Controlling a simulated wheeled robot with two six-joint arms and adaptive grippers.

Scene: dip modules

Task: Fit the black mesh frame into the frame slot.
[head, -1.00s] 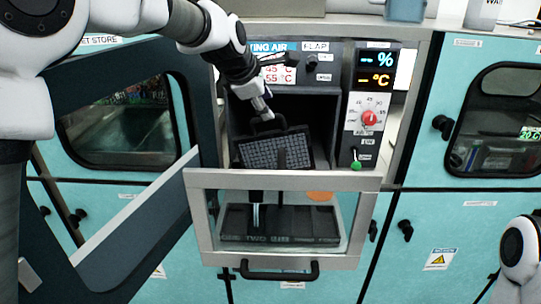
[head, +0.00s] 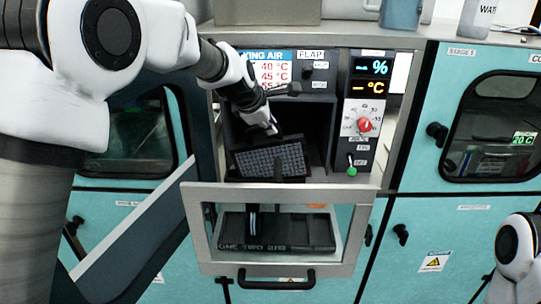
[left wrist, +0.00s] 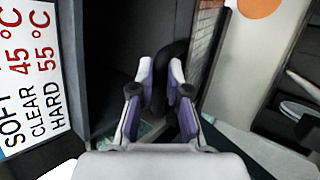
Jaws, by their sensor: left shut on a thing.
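The black mesh frame (head: 270,160) has a grey mesh panel and a black handle. It hangs slightly tilted at the mouth of the dark open chamber, above the lowered flap. My left gripper (head: 272,129) is shut on its handle from above. In the left wrist view, the purple-padded fingers (left wrist: 160,90) close around the black curved handle, and the mesh (left wrist: 203,45) shows edge-on beyond them. A dark block with raised lettering (head: 275,232) shows behind the flap's glass; I cannot tell where the frame slot is. My right gripper is out of view.
The glazed flap (head: 365,220) with a black handle (head: 277,279) stands out in front. An open dark door (head: 140,250) is at left. A control panel (head: 360,145) with a red knob and green-tipped lever borders the chamber's right. An orange disc (left wrist: 258,6) lies beyond the frame.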

